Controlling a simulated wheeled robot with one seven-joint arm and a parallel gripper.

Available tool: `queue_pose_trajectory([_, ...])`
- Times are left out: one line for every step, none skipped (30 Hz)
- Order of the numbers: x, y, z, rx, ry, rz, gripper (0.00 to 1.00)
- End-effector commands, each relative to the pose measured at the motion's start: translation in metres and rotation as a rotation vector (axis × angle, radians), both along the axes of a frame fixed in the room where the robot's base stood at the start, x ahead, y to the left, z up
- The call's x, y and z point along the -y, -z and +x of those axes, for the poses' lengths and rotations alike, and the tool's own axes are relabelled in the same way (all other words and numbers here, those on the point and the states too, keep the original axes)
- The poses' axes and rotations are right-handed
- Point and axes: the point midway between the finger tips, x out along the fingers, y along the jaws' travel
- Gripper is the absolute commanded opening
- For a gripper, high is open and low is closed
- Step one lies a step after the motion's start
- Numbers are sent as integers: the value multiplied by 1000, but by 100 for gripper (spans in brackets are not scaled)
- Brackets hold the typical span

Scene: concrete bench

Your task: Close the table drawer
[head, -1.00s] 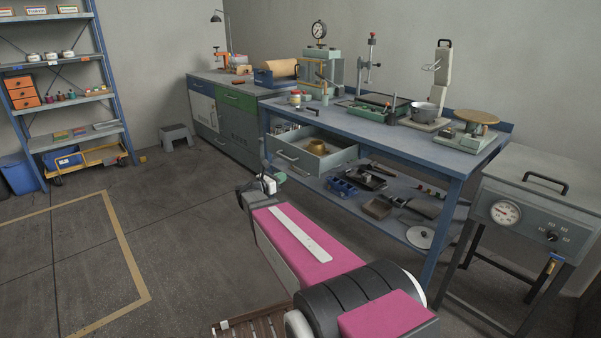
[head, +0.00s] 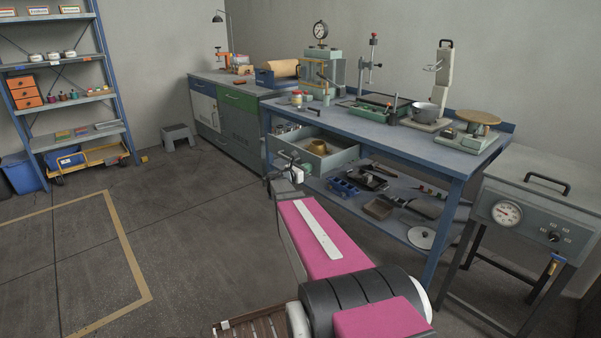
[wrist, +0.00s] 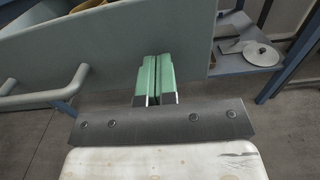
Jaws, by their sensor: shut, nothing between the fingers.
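The table drawer (head: 338,160) hangs open under the blue workbench, with a brass-coloured bowl (head: 318,147) inside. In the head view my gripper (head: 299,166) is at the drawer's front, covering part of it. In the wrist view the green fingers (wrist: 157,78) are shut together with nothing between them. They point at the grey drawer front (wrist: 120,42), to the right of its pale bar handle (wrist: 45,97). I cannot tell whether the fingertips touch the panel.
The blue workbench (head: 420,150) carries a pot, a press and stands on top. Its lower shelf (head: 385,217) holds trays, a blue bin and a round lid. A grey oven-like box (head: 535,205) stands at the right.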

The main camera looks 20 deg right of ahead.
Motion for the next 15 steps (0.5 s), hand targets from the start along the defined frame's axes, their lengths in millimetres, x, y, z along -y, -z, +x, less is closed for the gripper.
queue_pose_trajectory([3,0,1,0,1,0,0])
queue_pose_trajectory([4,0,2,0,1,0,0])
queue_pose_trajectory([5,0,2,0,0,0,0])
queue_pose_trajectory([6,0,2,0,0,0,0])
queue_pose_trajectory([6,0,2,0,0,0,0])
queue_pose_trajectory([6,0,2,0,0,0,0])
queue_pose_trajectory([6,0,2,0,-1,0,0])
queue_pose_trajectory([6,0,2,0,-1,0,0])
queue_pose_trajectory([6,0,2,0,-1,0,0])
queue_pose_trajectory([6,0,2,0,-1,0,0])
queue_pose_trajectory([6,0,2,0,-1,0,0])
queue_pose_trajectory([6,0,2,0,-1,0,0])
queue_pose_trajectory([6,0,2,0,-1,0,0])
queue_pose_trajectory([6,0,2,0,-1,0,0])
queue_pose_trajectory([6,0,2,0,-1,0,0])
